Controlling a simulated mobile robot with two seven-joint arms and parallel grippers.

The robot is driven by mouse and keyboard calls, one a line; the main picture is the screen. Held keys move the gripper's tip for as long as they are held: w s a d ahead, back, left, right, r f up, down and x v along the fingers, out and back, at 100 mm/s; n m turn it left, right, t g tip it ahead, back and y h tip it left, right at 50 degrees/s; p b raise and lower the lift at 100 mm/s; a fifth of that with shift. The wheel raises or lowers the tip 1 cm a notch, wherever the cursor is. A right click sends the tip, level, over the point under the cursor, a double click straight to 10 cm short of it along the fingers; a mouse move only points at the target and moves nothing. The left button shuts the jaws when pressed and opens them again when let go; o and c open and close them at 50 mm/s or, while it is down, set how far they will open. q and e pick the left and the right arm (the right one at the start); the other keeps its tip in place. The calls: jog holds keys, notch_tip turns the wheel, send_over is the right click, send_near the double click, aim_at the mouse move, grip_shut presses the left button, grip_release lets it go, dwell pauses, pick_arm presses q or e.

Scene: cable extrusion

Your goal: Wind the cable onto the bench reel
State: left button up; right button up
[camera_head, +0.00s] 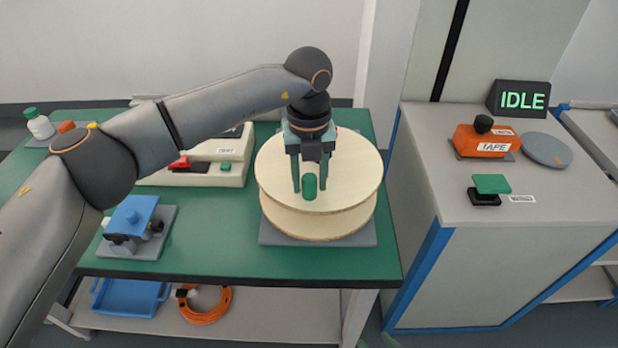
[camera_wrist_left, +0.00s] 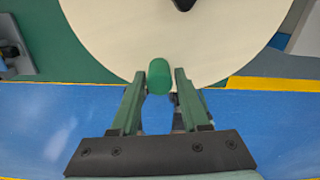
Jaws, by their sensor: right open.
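The bench reel (camera_head: 350,165) has two pale wooden flanges and sits on a grey plate at the right of the green bench. A green upright handle (camera_head: 310,186) stands on its upper flange; it also shows in the left wrist view (camera_wrist_left: 159,77). My left gripper (camera_head: 309,188) reaches down over the reel. Its fingers are spread on either side of the handle, with small gaps visible in the left wrist view (camera_wrist_left: 161,72). No cable is visible between the flanges. My right gripper is not in view.
A blue clamp-like fixture (camera_head: 132,222) stands left of the reel. Behind is a beige box (camera_head: 205,165) with red and green parts. An orange coil (camera_head: 205,305) and blue tray (camera_head: 130,297) lie on the lower shelf. The right bench holds an orange tape dispenser (camera_head: 485,140) and IDLE sign (camera_head: 522,99).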

pick_arm(q)
jog(key=shift+o, duration=1.4)
notch_tip(320, 180, up, 12)
jog(key=shift+r, duration=0.25)
